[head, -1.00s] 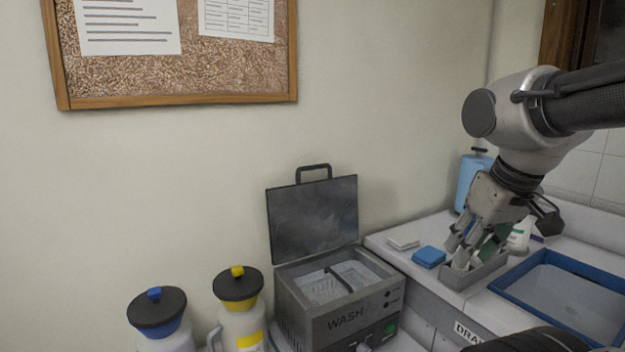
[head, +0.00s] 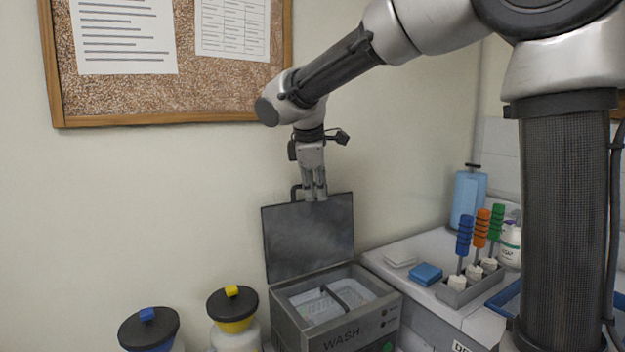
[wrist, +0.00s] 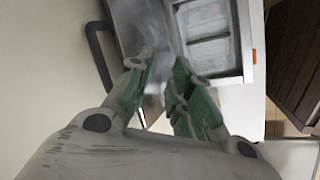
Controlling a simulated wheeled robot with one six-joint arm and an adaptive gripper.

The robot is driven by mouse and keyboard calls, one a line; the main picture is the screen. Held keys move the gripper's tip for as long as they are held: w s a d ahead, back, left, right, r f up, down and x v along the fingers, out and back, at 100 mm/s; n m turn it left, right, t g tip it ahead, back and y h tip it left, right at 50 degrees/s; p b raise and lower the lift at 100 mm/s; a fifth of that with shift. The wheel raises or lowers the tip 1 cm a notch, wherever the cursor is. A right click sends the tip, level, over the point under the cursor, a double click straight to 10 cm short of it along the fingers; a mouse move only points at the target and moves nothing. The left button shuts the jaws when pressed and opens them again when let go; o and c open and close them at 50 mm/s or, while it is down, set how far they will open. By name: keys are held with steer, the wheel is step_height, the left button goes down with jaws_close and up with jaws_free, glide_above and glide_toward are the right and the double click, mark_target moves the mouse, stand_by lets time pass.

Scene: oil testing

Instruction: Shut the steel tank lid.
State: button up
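The steel tank (head: 345,330), a grey box marked WASH, stands low in the head view. Its dark grey lid (head: 308,238) stands up, open, hinged at the back. The lid's black handle (head: 295,193) is at its top edge, partly hidden behind my gripper. My gripper (head: 315,197) points down at the lid's top edge, just right of the handle. In the wrist view my gripper (wrist: 160,72) has its green-padded fingers apart, with the lid (wrist: 152,45) showing between and beyond them. I cannot tell whether they touch it. The black handle (wrist: 97,50) is left of the fingers.
Two capped jugs, one blue (head: 148,330) and one yellow (head: 232,308), stand left of the tank. Right of it are a blue sponge (head: 426,274), a rack (head: 475,287) of coloured-handled tools and a blue-rimmed tray (head: 508,300). A corkboard (head: 170,85) hangs behind.

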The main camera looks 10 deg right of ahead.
steer(key=w+r+n+t, duration=0.2)
steer(key=w+r+n, duration=0.2)
steer(key=w+r, duration=0.15)
steer(key=shift+n+h, duration=0.3)
steer(key=shift+n, duration=0.6)
steer(key=x, duration=0.6)
steer(key=shift+w+f, duration=0.1)
steer(key=shift+f, duration=0.2)
jaws_close()
